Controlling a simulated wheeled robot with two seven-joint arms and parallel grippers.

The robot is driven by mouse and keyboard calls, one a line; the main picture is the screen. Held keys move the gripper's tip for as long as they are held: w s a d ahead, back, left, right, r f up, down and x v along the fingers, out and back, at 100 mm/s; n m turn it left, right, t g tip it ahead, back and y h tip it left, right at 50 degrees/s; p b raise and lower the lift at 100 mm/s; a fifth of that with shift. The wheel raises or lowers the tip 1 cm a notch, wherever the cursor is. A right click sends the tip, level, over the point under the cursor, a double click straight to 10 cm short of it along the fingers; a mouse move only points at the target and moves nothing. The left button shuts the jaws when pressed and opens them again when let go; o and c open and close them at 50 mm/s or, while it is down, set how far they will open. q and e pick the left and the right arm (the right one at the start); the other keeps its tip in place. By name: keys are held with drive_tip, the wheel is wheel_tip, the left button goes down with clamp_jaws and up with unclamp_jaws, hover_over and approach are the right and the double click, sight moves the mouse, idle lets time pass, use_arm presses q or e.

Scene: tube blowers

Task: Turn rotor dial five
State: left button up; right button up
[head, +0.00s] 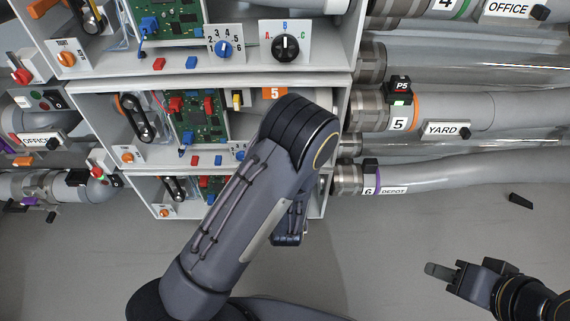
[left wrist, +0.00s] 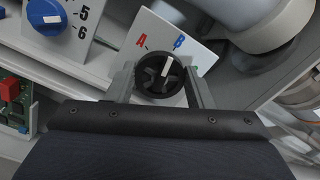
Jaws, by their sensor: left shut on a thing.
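Rotor dial five (left wrist: 152,82) is a round black knob with a white pointer line, on a white plate with a red A and a blue B. The pointer aims up, slightly right, nearer the B. My left gripper (left wrist: 160,78) has one finger on each side of the knob and is shut on it. In the head view my left arm hides this dial and the left fingertips. The orange 5 label (head: 274,93) shows above the arm on the middle bay. My right gripper (head: 445,270) is low at the right, away from the bays; its finger gap is unclear.
Another black A-B-C dial (head: 286,47) is on the top bay. A blue numbered dial (left wrist: 45,16) sits left of the held one. Pipe 5 (head: 455,110), with a YARD tag (head: 447,130), runs off right. Open floor (head: 400,240) lies below the pipes.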

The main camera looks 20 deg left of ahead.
use_arm(q)
drive_tip(key=shift+s+f+n+b, duration=0.1)
drive_tip(key=shift+n+b, duration=2.3)
drive_tip(key=shift+b, duration=0.25)
drive_tip(key=shift+f+n+b, duration=0.1)
drive_tip(key=shift+n+b, duration=2.3)
drive_tip(key=shift+b, duration=0.2)
drive_tip(key=o, duration=1)
drive_tip(key=shift+c, duration=0.2)
drive_tip(key=shift+a, duration=0.1)
